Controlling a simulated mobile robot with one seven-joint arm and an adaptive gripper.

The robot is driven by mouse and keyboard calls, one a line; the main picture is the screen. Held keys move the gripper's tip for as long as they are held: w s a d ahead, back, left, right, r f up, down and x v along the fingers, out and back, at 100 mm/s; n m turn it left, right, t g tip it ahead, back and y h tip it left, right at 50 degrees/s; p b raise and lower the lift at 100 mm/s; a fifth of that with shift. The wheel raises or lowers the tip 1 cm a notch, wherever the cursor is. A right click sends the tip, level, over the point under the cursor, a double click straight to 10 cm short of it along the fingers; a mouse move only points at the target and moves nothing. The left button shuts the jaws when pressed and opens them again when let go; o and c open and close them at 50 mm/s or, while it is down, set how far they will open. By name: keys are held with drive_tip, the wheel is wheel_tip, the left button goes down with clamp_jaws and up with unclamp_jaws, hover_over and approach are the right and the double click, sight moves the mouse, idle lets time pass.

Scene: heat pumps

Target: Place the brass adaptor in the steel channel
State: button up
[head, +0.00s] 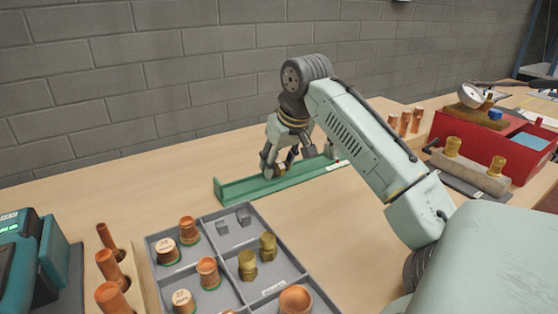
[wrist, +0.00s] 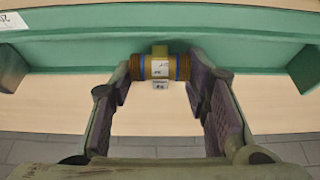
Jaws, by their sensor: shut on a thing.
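The brass adaptor (wrist: 160,68) is a short brass-coloured piece with darker ends, blue rings and a small label. My gripper (wrist: 160,76) is shut on it, one finger at each end, and it lies crosswise between the fingertips. The steel channel (wrist: 90,52) is a long green trough running across the wrist view, and the adaptor overlaps its near edge there. I cannot tell whether the adaptor touches it. In the head view my gripper (head: 278,170) is down at the middle of the channel (head: 235,190), and the fingers mostly hide the adaptor.
A grey divided tray (head: 222,240) with copper caps and brass fittings stands in front of the channel. Copper tubes (head: 110,265) stand at left beside a teal machine (head: 50,265). A red box (head: 490,140) and a fittings block (head: 470,170) stand at right. Bare bench lies left of the channel.

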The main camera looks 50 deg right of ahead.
drive_tip(key=o, duration=1.3)
drive_tip(key=v, duration=1.2)
drive_tip(key=shift+r+b, duration=0.1)
drive_tip(key=shift+b, duration=0.25)
